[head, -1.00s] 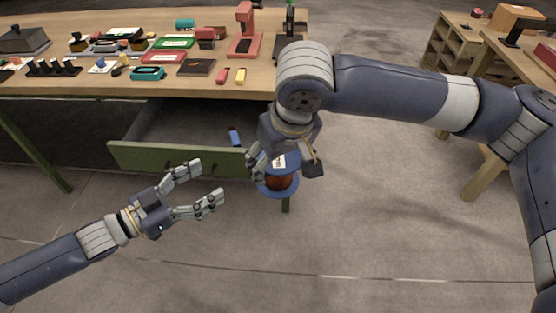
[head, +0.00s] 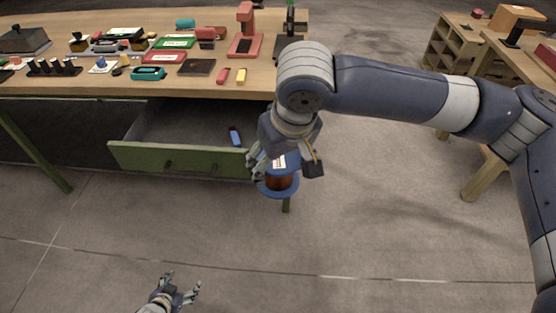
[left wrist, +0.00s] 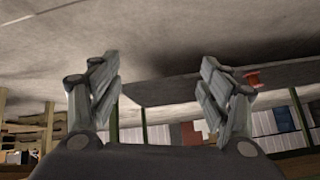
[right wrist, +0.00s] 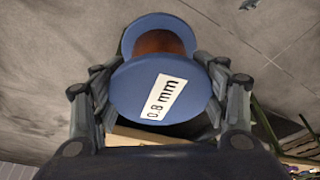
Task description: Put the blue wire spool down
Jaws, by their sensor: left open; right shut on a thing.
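The blue wire spool (head: 279,184) has blue flanges and a reddish-brown wound core. My right gripper (head: 266,163) is shut on it and holds it in the air by the right end of the open drawer. In the right wrist view the spool (right wrist: 160,92) sits between both fingers, its flange with a "0.8 mm" label facing the camera. My left gripper (head: 182,286) is open and empty, low over the floor at the bottom of the head view. In the left wrist view its fingers (left wrist: 160,85) are wide apart with nothing between them.
The green-fronted drawer (head: 130,157) stands open under the workbench and holds a small blue object (head: 234,136). The workbench top (head: 130,88) is crowded with tools and parts, with some bare wood along its front. A wooden shelf unit (head: 452,47) stands at the right.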

